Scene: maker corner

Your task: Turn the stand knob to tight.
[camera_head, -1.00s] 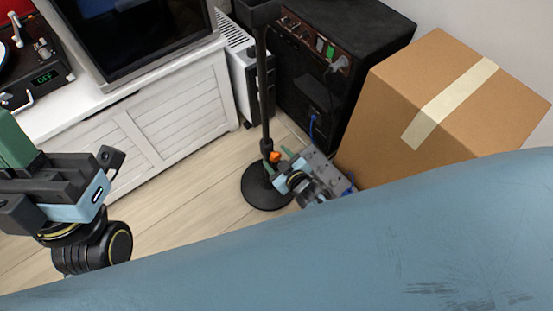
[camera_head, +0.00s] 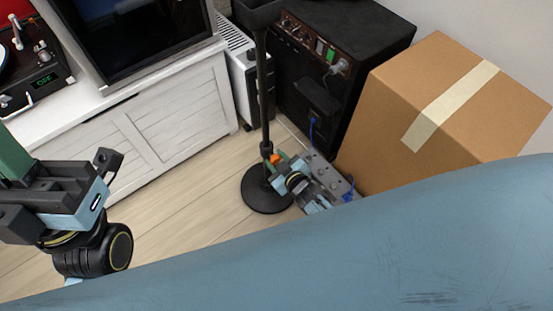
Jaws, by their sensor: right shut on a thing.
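The stand is a black upright pole (camera_head: 265,95) on a round black base (camera_head: 262,197), in the middle of the head view. A small orange knob (camera_head: 274,159) sits low on its pole. The fingers hide part of the knob, and no tight mark can be made out. My left gripper (camera_head: 108,160) is at the left, well away from the stand.
A black amplifier (camera_head: 335,60) stands behind the stand, with a cardboard box (camera_head: 455,100) to its right. A grey pedal board (camera_head: 325,172) lies on the floor beside my right gripper. A white cabinet (camera_head: 160,115) is at the left; floor between is clear.

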